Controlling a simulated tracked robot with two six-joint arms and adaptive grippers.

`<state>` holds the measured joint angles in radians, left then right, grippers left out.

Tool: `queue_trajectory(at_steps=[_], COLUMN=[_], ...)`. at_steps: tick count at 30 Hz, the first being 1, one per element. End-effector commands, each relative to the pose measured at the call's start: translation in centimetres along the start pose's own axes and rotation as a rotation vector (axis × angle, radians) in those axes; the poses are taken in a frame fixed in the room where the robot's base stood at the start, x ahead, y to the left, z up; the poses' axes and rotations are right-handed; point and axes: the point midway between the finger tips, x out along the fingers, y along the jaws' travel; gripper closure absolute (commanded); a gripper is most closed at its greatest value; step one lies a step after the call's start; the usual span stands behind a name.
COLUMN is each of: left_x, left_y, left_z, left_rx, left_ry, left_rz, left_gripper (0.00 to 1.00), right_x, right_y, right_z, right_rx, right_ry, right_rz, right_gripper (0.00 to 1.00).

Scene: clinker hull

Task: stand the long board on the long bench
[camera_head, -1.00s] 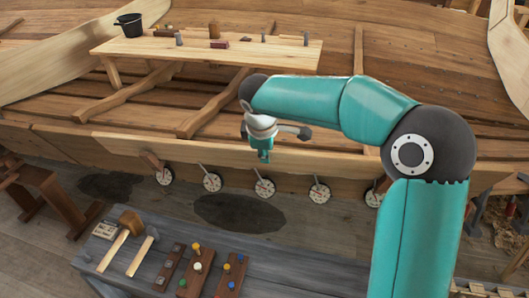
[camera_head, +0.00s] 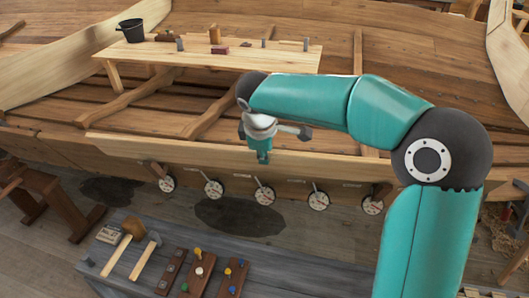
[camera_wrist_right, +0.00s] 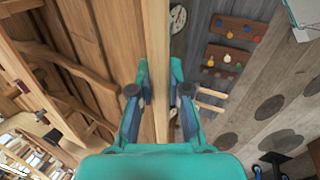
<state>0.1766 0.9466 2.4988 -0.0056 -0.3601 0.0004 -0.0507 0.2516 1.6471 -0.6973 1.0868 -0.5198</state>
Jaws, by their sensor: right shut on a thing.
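The long board (camera_head: 200,151) is a pale plank running across the head view in front of the hull, above a row of dials. My right gripper (camera_head: 263,156) points down at its middle part and is shut on it. In the right wrist view the board (camera_wrist_right: 156,40) runs edge-on between the fingers of my right gripper (camera_wrist_right: 160,85). A long pale wooden bench (camera_head: 230,57) stands beyond it, with small items on top. Part of the board is hidden behind my right arm. My left gripper is not in view.
A grey bench (camera_head: 262,284) in front holds mallets (camera_head: 130,246) and dark peg boards (camera_head: 201,274). A black bucket (camera_head: 131,31) stands on the pale bench's left end. Dials (camera_head: 264,195) line the hull. A brown trestle (camera_head: 62,200) stands at left.

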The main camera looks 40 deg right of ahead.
Motion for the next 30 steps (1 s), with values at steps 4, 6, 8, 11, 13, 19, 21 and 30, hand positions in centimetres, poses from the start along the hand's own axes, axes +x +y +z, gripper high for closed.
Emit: queue_trajectory(at_steps=[4, 6, 8, 11, 13, 19, 21, 30], left_x=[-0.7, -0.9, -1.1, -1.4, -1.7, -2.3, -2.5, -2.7], left_y=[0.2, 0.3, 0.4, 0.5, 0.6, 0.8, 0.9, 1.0], left_z=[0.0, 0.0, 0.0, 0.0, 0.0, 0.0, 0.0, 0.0], left_rx=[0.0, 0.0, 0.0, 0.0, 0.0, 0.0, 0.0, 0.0], left_ry=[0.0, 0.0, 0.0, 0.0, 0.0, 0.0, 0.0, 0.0], left_rz=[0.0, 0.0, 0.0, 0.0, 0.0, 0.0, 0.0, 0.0], left_gripper=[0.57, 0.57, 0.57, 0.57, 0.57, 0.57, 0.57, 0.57], right_x=[-1.2, -1.5, -1.9, -2.4, -2.8, -3.8, -4.1, -4.5], right_y=[0.2, 0.2, 0.2, 0.2, 0.2, 0.2, 0.2, 0.1], right_z=[0.0, 0.0, 0.0, 0.0, 0.0, 0.0, 0.0, 0.0], right_rx=[0.001, 0.001, 0.001, 0.001, 0.001, 0.002, 0.002, 0.002], right_ry=[0.004, 0.004, 0.004, 0.004, 0.004, 0.003, 0.003, 0.003], right_rz=[0.005, 0.005, 0.005, 0.005, 0.005, 0.005, 0.005, 0.005], right_gripper=[1.0, 1.0, 1.0, 1.0, 1.0, 1.0, 1.0, 1.0])
